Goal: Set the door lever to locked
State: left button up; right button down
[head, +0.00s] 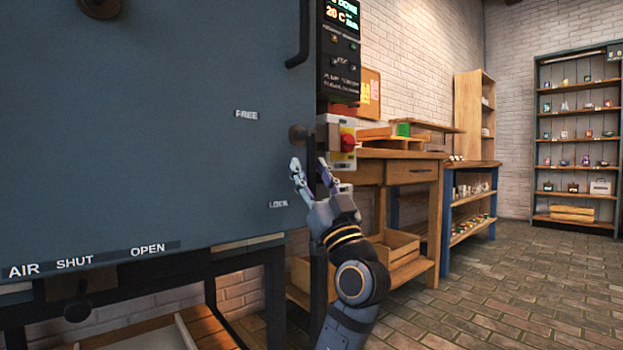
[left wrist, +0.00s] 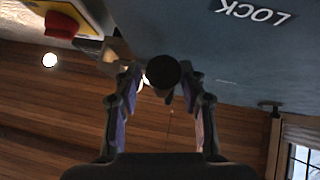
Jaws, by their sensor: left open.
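The kiln-like cabinet's blue-grey door (head: 150,120) fills the left of the head view. It carries a FREE label (head: 246,115) and, lower down, a LOCK label (head: 278,204). A dark round knob (head: 298,132), apparently the door lever's end, stands at the door's right edge nearer FREE's height. My left gripper (head: 308,164) is open just below it, fingers pointing up. In the left wrist view the dark round knob (left wrist: 163,72) appears between the open fingertips; contact cannot be told. The LOCK label (left wrist: 255,12) shows upside down there. My right gripper is not in view.
A red-and-yellow switch (head: 347,140) is close to the right of the gripper. A control panel (head: 339,50) and a dark handle (head: 302,40) are above. A wooden workbench (head: 410,155) stands behind. The brick floor at right is open.

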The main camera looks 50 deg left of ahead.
aim_at(314, 133)
pick_arm(q)
notch_tip(314, 133, up, 8)
jog(key=shift+r, duration=0.1)
jog(key=shift+d+r, duration=0.15)
jog(key=shift+r, duration=0.35)
jog(key=shift+s+d+f, duration=0.1)
jog(key=shift+d+f, duration=0.3)
jog(key=shift+f, duration=0.15)
jog(key=v, duration=1)
jog(key=shift+s+d+f, duration=0.15)
jog(key=shift+d+f, duration=0.05)
jog(key=shift+f, duration=0.15)
